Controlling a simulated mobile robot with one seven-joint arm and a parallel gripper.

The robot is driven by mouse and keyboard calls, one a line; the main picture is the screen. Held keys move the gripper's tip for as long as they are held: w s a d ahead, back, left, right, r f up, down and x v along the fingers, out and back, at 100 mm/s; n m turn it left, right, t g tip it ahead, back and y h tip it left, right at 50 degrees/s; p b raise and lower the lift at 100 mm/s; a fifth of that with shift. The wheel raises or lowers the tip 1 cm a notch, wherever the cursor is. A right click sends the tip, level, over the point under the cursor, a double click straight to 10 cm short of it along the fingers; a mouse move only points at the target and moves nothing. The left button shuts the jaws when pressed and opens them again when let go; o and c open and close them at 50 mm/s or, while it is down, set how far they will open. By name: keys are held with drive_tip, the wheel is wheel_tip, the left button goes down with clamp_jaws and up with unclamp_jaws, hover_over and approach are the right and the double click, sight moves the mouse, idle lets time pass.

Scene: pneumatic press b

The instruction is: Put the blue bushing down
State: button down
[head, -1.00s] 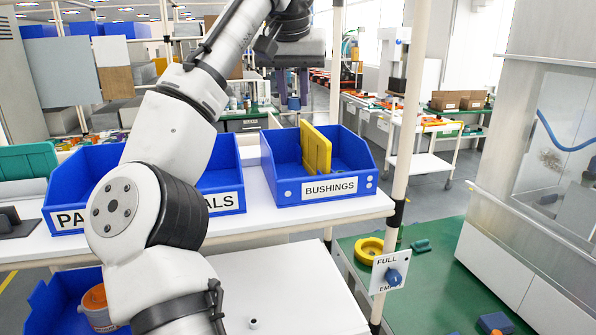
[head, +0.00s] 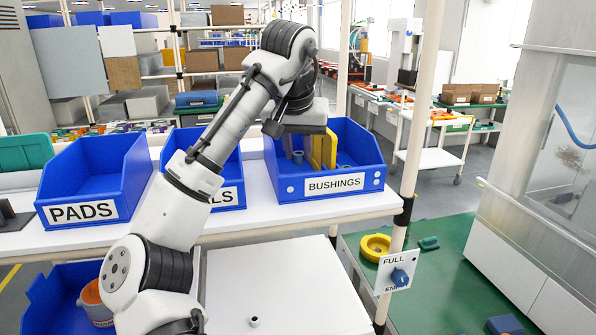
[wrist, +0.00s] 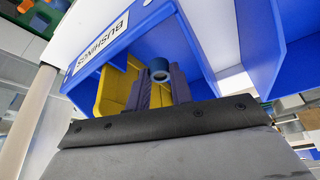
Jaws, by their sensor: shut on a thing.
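The blue bushing (wrist: 160,70) is between the two dark fingers of my gripper (wrist: 160,84), near their tips, in the wrist view. My gripper is shut on it. In the head view my gripper (head: 297,146) reaches down into the blue BUSHINGS bin (head: 334,184), left of its yellow divider (head: 323,150). The bushing (head: 298,157) shows there only as a small bluish part below the fingers. Whether it touches the bin floor cannot be told. In the wrist view the divider (wrist: 113,92) stands beside the fingers.
A small bluish piece (head: 345,168) lies right of the divider. The PADS bin (head: 83,211) and another blue bin (head: 228,196), partly behind my arm, stand to the left on the white shelf. A cream post (head: 420,110) rises close to the right of the BUSHINGS bin.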

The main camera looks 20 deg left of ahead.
drive_tip(key=shift+f, duration=2.5)
drive_tip(key=shift+f, duration=0.15)
drive_tip(key=c, duration=1.5)
unclamp_jaws()
drive_tip(key=b+v, duration=0.1)
drive_tip(key=v, duration=1.1)
